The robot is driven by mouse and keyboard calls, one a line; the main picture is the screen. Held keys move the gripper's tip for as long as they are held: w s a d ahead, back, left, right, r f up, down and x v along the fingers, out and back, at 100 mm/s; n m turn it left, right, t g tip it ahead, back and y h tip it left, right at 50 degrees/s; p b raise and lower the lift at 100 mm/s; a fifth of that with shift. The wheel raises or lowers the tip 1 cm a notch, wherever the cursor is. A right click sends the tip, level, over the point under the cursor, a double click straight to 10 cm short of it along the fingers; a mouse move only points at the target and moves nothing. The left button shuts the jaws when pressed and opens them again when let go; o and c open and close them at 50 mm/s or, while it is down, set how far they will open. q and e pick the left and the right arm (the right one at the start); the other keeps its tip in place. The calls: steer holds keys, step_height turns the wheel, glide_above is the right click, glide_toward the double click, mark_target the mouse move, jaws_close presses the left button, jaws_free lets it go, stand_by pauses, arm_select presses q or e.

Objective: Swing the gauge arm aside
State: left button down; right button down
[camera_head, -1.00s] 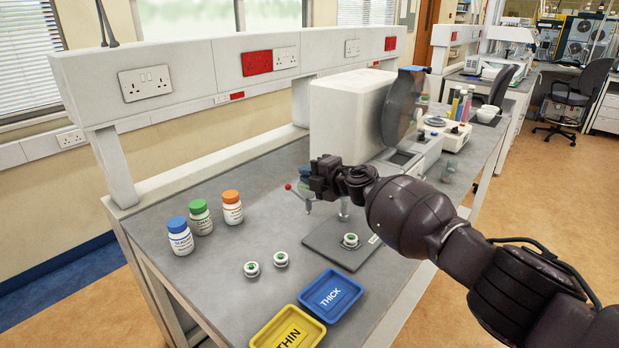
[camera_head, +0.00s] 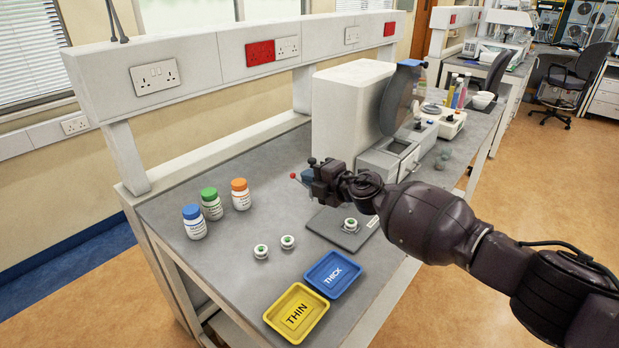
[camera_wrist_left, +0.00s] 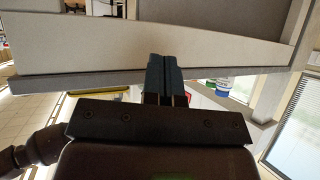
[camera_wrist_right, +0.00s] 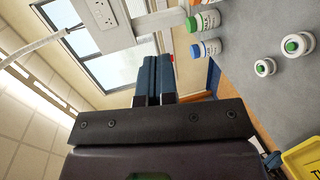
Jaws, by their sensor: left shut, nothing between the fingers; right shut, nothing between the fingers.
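The gauge on the dark grey base plate (camera_head: 320,232) is mostly hidden behind my right gripper. A red ball knob (camera_head: 293,176) sticks out left of the gripper; I cannot tell for sure that it is the gauge arm's end. My right gripper (camera_head: 306,175) is shut and empty, close to the knob; contact cannot be told. The right wrist view shows its blue fingers (camera_wrist_right: 154,75) together. A white piece with a green centre (camera_head: 350,224) sits on the plate. My left gripper (camera_wrist_left: 164,75) is shut and empty in the left wrist view, outside the head view.
Two similar white pieces (camera_head: 261,251) lie left of the plate. Blue THICK (camera_head: 333,274) and yellow THIN (camera_head: 297,313) trays are at the front. Bottles with blue, green and orange caps (camera_head: 209,203) stand left. A white machine (camera_head: 340,110) stands behind the gripper.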

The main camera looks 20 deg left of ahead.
arm_select(q)
steer(key=shift+s+a+p, duration=0.1)
steer(key=shift+s+p, duration=0.45)
steer(key=shift+p, duration=0.05)
arm_select(e)
steer(key=shift+s+d+r, duration=0.15)
steer(key=shift+s+d, duration=0.1)
steer(key=shift+s, duration=0.55)
steer(key=shift+s+d+r, duration=0.15)
steer(key=shift+s+d, duration=0.05)
steer(key=shift+s, duration=0.55)
steer(key=shift+s+d+r, duration=0.15)
steer(key=shift+s+d, duration=0.1)
steer(key=shift+s, duration=0.55)
arm_select(q)
steer(key=shift+r, duration=0.1)
